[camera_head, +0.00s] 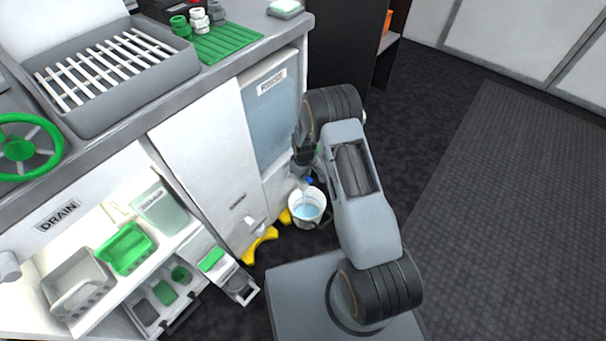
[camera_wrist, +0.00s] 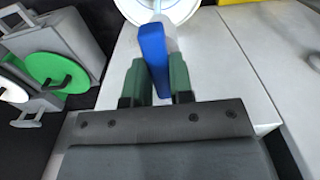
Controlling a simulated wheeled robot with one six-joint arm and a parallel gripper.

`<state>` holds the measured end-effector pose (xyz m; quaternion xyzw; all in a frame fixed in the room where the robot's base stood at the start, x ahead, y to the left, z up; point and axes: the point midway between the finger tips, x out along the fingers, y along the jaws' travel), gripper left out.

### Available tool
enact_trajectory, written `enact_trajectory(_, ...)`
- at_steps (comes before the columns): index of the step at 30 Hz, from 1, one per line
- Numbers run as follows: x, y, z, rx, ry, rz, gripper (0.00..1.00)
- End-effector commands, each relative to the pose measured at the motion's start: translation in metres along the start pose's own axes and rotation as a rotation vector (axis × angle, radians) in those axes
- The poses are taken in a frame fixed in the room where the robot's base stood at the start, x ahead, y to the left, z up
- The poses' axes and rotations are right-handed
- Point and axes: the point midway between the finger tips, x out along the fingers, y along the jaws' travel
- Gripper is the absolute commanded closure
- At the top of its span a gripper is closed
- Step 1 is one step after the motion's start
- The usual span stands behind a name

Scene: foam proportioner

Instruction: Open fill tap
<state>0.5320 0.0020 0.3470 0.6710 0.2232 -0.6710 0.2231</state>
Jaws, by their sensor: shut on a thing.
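The fill tap's blue lever (camera_wrist: 153,55) stands between the two green fingers of my gripper (camera_wrist: 157,75) in the wrist view. The fingers are shut on it. A pale spout lies just behind the lever, mostly hidden. A white bucket (camera_head: 297,214) stands on the floor below the tap in the head view, with light blue liquid in it. A pale streak runs from the tap area to the bucket. The bucket's rim also shows at the top of the wrist view (camera_wrist: 190,12). In the head view my arm hides most of the tap.
A blue-tinted tank (camera_head: 272,118) is set in the white cabinet front (camera_head: 205,150) beside my gripper. Yellow feet (camera_head: 260,245) stick out at floor level. Open shelves with a green basket (camera_head: 125,247) are at lower left. Dark floor to the right is clear.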

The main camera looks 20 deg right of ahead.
Motion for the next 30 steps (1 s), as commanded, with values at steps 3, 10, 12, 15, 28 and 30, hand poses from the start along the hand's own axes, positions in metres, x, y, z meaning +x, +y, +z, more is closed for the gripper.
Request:
enact_trajectory(3, 0.001, -0.002, 0.001, -0.006, -0.006, -0.004, 1.0)
enact_trajectory(10, 0.001, -0.003, 0.001, -0.007, -0.006, -0.004, 0.78)
enact_trajectory(12, 0.001, -0.003, 0.001, -0.006, -0.005, -0.004, 0.71)
enact_trajectory(15, 0.001, -0.002, 0.001, -0.004, -0.004, -0.003, 0.62)
enact_trajectory(28, -0.008, 0.001, 0.0, 0.0, 0.0, 0.0, 0.53)
enact_trajectory(30, -0.018, 0.001, 0.0, 0.0, 0.002, 0.001, 0.53)
